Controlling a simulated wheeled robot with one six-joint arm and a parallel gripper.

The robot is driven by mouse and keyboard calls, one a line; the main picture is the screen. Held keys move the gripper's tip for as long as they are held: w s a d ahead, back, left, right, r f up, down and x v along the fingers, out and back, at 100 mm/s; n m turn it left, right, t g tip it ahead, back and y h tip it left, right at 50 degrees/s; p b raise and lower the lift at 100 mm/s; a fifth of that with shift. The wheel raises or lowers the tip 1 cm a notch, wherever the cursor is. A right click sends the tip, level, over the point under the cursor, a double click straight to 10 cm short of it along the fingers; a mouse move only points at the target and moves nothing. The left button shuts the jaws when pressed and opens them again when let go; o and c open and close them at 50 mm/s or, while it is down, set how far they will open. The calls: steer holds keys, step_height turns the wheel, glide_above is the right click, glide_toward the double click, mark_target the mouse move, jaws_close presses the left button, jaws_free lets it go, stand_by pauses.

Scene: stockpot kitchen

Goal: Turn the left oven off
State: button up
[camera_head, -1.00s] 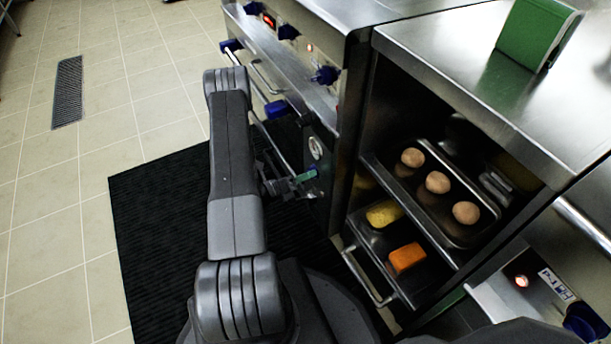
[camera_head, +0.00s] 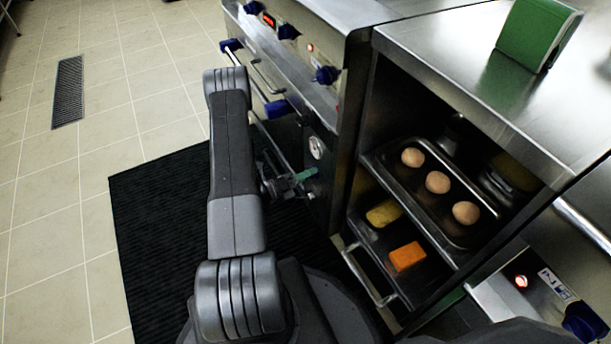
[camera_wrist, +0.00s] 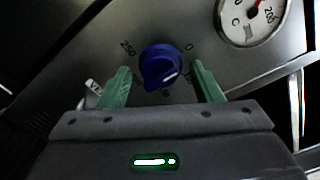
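In the wrist view a blue knob (camera_wrist: 160,62) sits on a steel panel, with "0" at its upper right and "250" at its upper left. A pale mark on the knob points to the lower right, away from the "0". My gripper (camera_wrist: 160,70) is open, with one green finger on each side of the knob; I cannot tell whether either touches it. In the head view my gripper (camera_head: 304,178) is at the oven front (camera_head: 326,122), where the knob is hidden. A round gauge (camera_wrist: 251,18) marked "200" is at the upper right of the wrist view.
Right of the oven, an open cabinet holds a tray (camera_head: 475,238) with three round brown items, above an orange block (camera_head: 406,257) and a yellow item (camera_head: 384,213). A green box (camera_head: 535,33) stands on the counter. A black mat (camera_head: 150,230) lies on the floor.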

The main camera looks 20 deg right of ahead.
steer(key=s+a+p, duration=0.1)
steer(key=a+p, duration=0.2)
steer(key=a, duration=1)
steer(key=shift+a, duration=0.4)
steer(key=shift+d, duration=0.15)
stand_by(0.3)
steer(key=d+b, duration=0.3)
steer(key=d, duration=1)
steer(key=shift+w+d, duration=0.2)
steer(key=shift+w, duration=0.25)
steer(key=shift+a, duration=0.1)
